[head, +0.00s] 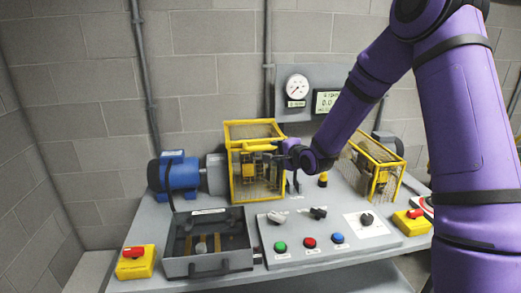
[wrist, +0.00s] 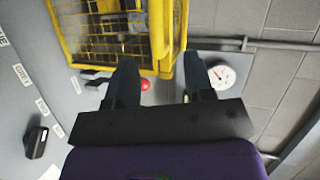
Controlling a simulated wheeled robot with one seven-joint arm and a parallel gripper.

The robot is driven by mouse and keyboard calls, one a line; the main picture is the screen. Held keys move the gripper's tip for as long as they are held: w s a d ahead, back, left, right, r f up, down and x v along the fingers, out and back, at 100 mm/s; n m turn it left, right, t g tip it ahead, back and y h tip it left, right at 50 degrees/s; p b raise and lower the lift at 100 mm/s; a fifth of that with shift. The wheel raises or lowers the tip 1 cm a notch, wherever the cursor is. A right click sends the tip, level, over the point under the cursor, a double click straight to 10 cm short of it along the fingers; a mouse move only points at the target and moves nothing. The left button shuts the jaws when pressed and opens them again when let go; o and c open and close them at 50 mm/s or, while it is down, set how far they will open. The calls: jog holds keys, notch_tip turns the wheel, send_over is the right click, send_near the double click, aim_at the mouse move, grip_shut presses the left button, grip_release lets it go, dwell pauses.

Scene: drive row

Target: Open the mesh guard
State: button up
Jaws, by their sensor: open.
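A yellow-framed mesh guard (head: 234,180) stands on the bench left of centre, its top and front panels filled with wire mesh. It looks closed, with machine parts behind the mesh. In the wrist view its yellow frame (wrist: 163,40) fills the upper middle. My gripper (head: 279,153) is at the right side of this guard, near its upper front. In the wrist view my gripper (wrist: 161,75) has its two dark fingers apart, with the guard's yellow edge showing beyond the gap. I see nothing held, and cannot tell whether a finger touches the frame.
A blue motor (head: 180,173) is at left. An open grey drawer-like box (head: 208,265) and a button panel (head: 330,240) occupy the front. A gauge (head: 297,84) is on the wall panel.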

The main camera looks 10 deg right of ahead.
aim_at(262, 149)
jog(key=shift+m+t, duration=0.3)
jog(key=shift+m, duration=0.3)
jog(key=x, duration=0.8)
jog(key=f+x, duration=0.1)
jog(key=x, duration=0.3)
jog(key=shift+s+a+f, duration=0.1)
jog(key=shift+s, duration=0.05)
jog(key=shift+c, duration=0.4)
grip_shut()
